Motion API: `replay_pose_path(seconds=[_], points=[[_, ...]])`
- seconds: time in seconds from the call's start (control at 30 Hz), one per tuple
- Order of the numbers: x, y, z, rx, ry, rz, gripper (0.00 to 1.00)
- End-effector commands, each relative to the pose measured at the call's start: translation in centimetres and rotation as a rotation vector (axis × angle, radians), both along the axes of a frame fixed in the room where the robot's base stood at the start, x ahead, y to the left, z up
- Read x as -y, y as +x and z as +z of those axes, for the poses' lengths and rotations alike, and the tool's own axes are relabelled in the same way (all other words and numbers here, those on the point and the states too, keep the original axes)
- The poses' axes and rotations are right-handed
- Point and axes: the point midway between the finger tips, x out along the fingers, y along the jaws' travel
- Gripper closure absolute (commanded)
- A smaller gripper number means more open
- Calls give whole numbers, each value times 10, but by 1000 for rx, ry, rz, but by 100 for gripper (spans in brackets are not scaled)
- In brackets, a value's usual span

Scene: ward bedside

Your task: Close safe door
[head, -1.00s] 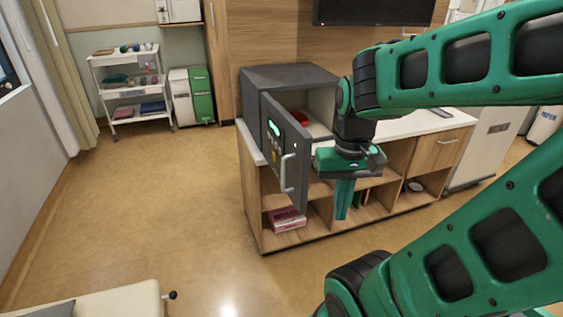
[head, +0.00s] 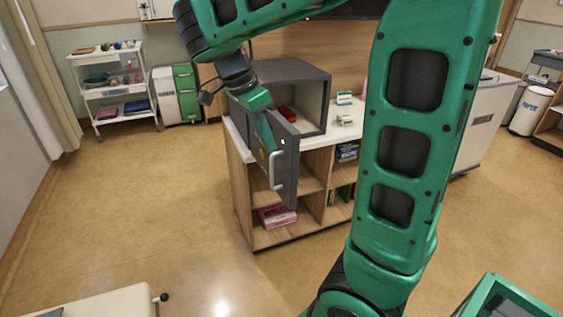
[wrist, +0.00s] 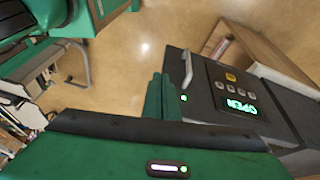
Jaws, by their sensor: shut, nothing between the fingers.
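The dark grey safe (head: 302,78) stands on the cabinet top, its front open. Its door (head: 287,170) hangs wide open toward me, with a silver handle (head: 275,171) on its outer face. In the wrist view the door (wrist: 205,102) shows a keypad and a green display reading OPEN (wrist: 238,105). My gripper (head: 269,148) is shut and empty. It is at the outer-face side of the door, near the keypad, and covers part of the door. In the wrist view its fingers (wrist: 163,85) lie just left of the door; I cannot tell whether they touch it.
A red item (head: 287,114) lies inside the safe. Small boxes (head: 344,98) stand on the counter to its right. The wooden cabinet (head: 240,185) has open shelves with books. A white trolley (head: 108,92) stands at the back left. The floor left of the cabinet is clear.

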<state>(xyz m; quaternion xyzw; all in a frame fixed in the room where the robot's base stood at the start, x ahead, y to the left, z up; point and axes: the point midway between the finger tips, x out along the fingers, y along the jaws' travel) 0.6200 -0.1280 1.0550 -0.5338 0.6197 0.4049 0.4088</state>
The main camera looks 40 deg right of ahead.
Motion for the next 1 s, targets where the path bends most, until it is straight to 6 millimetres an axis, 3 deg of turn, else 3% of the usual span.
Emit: replay_pose_path(seconds=[0.1,0.27,0.47,0.83,1.0], points=[[-19,17,3,38,-34,-94,100],[-22,22,0,57,-48,-142,100],[-11,18,-25,54,-48,-144,100],[15,11,-89,54,-47,-146,100],[38,6,-88,58,-46,-146,100]])
